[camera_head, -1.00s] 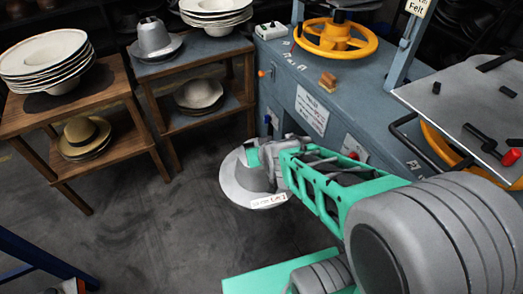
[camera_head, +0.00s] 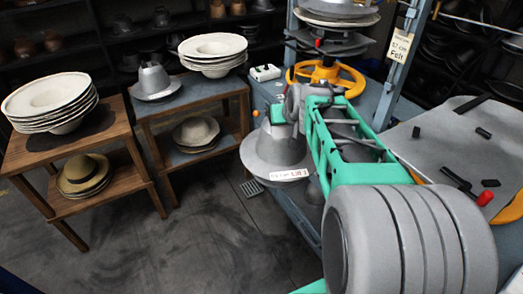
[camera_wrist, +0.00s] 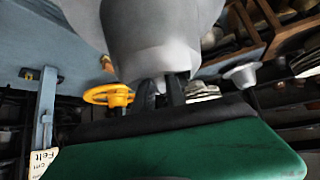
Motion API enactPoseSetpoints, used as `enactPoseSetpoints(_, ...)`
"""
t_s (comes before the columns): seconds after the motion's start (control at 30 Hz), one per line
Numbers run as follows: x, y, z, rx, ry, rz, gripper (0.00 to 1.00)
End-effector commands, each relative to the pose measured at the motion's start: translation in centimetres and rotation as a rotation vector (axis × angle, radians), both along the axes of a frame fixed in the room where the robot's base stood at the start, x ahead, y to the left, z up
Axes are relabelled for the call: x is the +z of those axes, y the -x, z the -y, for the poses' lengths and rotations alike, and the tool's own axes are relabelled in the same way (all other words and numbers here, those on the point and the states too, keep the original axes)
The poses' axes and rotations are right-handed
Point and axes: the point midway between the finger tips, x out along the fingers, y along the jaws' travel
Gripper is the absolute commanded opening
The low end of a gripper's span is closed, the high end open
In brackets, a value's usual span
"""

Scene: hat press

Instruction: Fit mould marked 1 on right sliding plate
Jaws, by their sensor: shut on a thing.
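A grey metal hat-shaped mould (camera_head: 270,158) hangs from my gripper in the head view, with its wide brim low and a small white label on the brim edge; I cannot read the label's mark. The mould also fills the top of the wrist view (camera_wrist: 155,38). My gripper (camera_wrist: 162,92) is shut on it, its two dark fingers against the mould's end; the exact grip is partly hidden. The right sliding plate (camera_head: 432,143) is a bare grey sheet at the right, with black stops and a red-tipped handle. The mould is left of it, apart and in the air.
The press has a yellow handwheel (camera_head: 350,84), stacked round plates (camera_head: 335,22) and a blue upright (camera_head: 402,62) between the mould and the sliding plate. A second grey mould (camera_head: 154,82) stands on the small table at left. White hat blanks (camera_head: 50,100) sit farther left. Open floor lies below.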

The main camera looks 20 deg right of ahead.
Motion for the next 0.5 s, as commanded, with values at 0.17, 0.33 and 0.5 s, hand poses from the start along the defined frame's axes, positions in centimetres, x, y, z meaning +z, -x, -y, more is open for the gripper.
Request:
enactPoseSetpoints(0.17, 8.0, 0.0, 5.7, -0.090, 0.006, 0.013, 0.00)
enactPoseSetpoints(0.33, 14.3, 1.1, 10.5, -0.175, 0.006, 0.012, 0.00)
enactPoseSetpoints(0.5, 19.8, 2.9, 14.5, -0.256, 0.007, 0.010, 0.00)
